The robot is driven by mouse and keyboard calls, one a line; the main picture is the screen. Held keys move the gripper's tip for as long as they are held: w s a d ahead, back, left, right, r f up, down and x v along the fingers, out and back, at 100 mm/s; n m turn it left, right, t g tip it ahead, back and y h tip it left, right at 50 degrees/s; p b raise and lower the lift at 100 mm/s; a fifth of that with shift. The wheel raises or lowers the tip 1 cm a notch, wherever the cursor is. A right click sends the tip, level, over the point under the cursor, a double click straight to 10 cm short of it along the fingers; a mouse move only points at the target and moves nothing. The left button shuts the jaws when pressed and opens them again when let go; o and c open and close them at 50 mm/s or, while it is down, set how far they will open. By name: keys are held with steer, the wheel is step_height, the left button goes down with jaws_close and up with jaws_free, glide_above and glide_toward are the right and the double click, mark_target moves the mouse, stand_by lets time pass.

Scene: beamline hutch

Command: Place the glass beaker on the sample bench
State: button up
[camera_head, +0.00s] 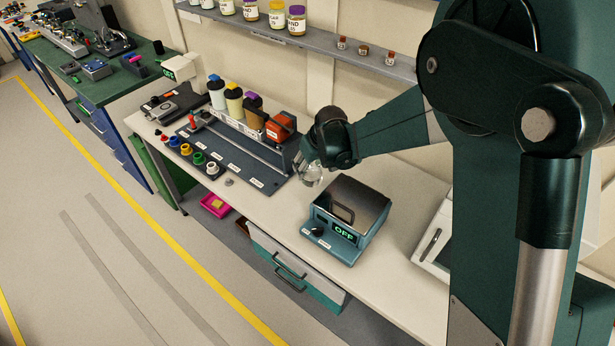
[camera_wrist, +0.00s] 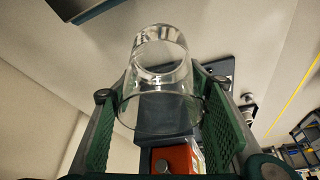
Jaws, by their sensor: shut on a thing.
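The clear glass beaker (camera_wrist: 161,62) is held between the two green finger pads of my gripper (camera_wrist: 160,112) in the wrist view. In the head view the beaker (camera_head: 311,175) shows as a small clear shape just below my dark gripper (camera_head: 307,160). It is over the white bench top (camera_head: 262,212), between the rack unit and the box with the OFF display. I cannot tell whether its base is above the surface or touching it.
The steel-topped box reading OFF (camera_head: 345,215) stands right of the beaker. On the left are a dark tray with coloured caps (camera_head: 215,150), several capped bottles (camera_head: 234,100) and an orange block (camera_head: 280,126). A wall shelf (camera_head: 330,52) with jars runs behind. Bare bench lies front left.

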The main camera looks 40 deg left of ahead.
mark_target(316, 164)
steer(key=shift+f, duration=1.15)
steer(key=shift+f, duration=0.1)
steer(key=shift+f, duration=1.8)
steer(key=shift+f, duration=0.15)
steer(key=o, duration=1)
steer(key=shift+r, duration=0.25)
steer(key=shift+v, duration=5.95)
